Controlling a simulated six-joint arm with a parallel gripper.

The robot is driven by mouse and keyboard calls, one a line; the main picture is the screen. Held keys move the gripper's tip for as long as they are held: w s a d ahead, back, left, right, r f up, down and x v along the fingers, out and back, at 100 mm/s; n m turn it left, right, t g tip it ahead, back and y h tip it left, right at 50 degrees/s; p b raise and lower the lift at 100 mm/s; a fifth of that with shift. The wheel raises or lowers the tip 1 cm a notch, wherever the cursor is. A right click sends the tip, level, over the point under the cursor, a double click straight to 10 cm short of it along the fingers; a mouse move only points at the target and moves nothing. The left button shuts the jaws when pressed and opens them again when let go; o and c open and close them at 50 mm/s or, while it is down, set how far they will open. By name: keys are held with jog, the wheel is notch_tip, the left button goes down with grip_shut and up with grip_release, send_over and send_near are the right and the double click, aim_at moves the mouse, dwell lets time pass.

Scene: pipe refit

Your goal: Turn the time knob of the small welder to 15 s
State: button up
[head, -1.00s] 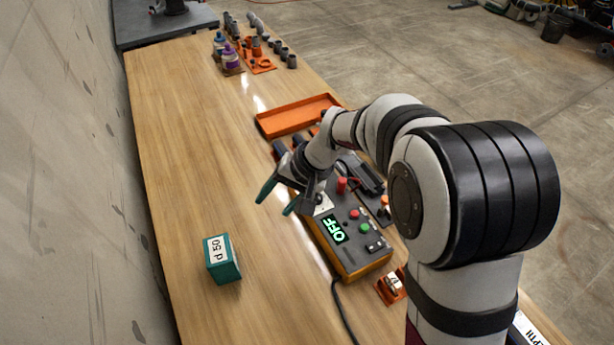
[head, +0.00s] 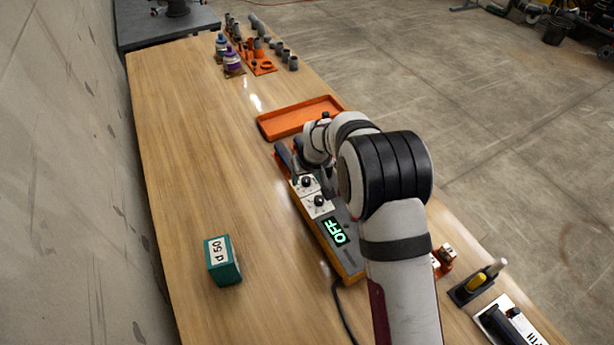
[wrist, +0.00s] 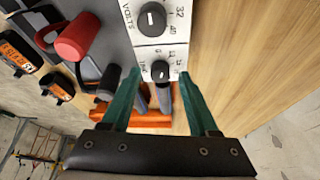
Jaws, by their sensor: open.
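The small welder (head: 345,258) is an orange-sided box with a dark top and a lit display reading OFF. Its light panel carries two black knobs. The time knob (head: 306,181) is the one farther from the display; it also shows in the wrist view (wrist: 160,71). The other, marked VOLTS (wrist: 151,19), sits beside it, nearer the display (head: 319,200). My gripper (wrist: 161,78) is open, with its teal fingers apart on either side of the time knob in the wrist view. I cannot tell whether they touch it. The time knob's pointer setting is too small to read.
A red-handled part (wrist: 77,37) stands beside the knob panel in the wrist view. An orange tray (head: 285,122) lies past the welder. A teal box marked d 50 (head: 222,262) stands on the left. The table's left half is mostly clear.

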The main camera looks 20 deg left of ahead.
jog(key=shift+f, duration=0.15)
grip_shut()
dwell(0.5)
jog(key=m, duration=0.2)
jog(key=m+h, duration=0.1)
jog(key=m, duration=0.1)
jog(key=m+h, duration=0.1)
jog(key=m, duration=0.1)
jog(key=shift+a+t, duration=0.25)
jog(key=shift+t, duration=0.15)
jog(key=shift+a+m+h, duration=0.1)
jog(key=shift+m+h, duration=1)
jog(key=shift+m, duration=1.4)
jog(key=shift+g, duration=0.3)
